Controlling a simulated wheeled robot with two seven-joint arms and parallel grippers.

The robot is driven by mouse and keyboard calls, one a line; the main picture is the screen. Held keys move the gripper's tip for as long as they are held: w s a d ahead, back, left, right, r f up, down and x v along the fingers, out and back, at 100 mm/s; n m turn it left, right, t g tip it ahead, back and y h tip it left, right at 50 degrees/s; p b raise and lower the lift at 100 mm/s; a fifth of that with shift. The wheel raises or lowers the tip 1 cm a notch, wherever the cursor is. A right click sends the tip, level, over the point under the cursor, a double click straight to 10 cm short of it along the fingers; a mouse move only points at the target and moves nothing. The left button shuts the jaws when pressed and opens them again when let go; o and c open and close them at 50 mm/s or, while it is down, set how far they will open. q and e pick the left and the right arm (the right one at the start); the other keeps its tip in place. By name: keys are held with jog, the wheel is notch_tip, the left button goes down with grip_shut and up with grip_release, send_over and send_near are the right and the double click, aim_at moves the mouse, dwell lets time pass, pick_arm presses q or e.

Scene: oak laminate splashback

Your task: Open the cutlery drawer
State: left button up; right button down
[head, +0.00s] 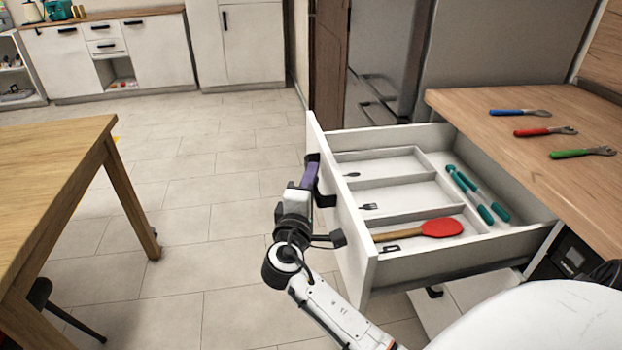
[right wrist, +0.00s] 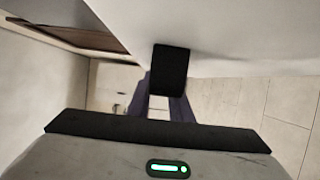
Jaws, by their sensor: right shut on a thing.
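The cutlery drawer (head: 352,240) stands well open under the worktop, with its white front panel facing left in the head view. Inside is a divided tray (head: 400,185) holding a red spatula (head: 441,228), teal-handled utensils (head: 478,195) and small dark cutlery pieces. My right gripper (head: 310,178) is at the outer side of the drawer front, shut on its dark handle (head: 325,185). In the right wrist view the dark handle (right wrist: 170,70) lies between the purple fingers, against the pale panel. My left gripper is not in view.
On the worktop (head: 470,105) at right lie a blue-handled tool (head: 512,112), a red-handled one (head: 540,132) and a green-handled one (head: 578,153). A wooden table (head: 50,170) stands at left. Tiled floor (head: 200,200) between table and drawer is clear.

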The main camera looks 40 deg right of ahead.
jog(key=c, duration=1.6)
grip_release()
jog(key=v, duration=0.7)
jog(key=shift+s+a, duration=0.15)
jog(key=shift+a, duration=0.1)
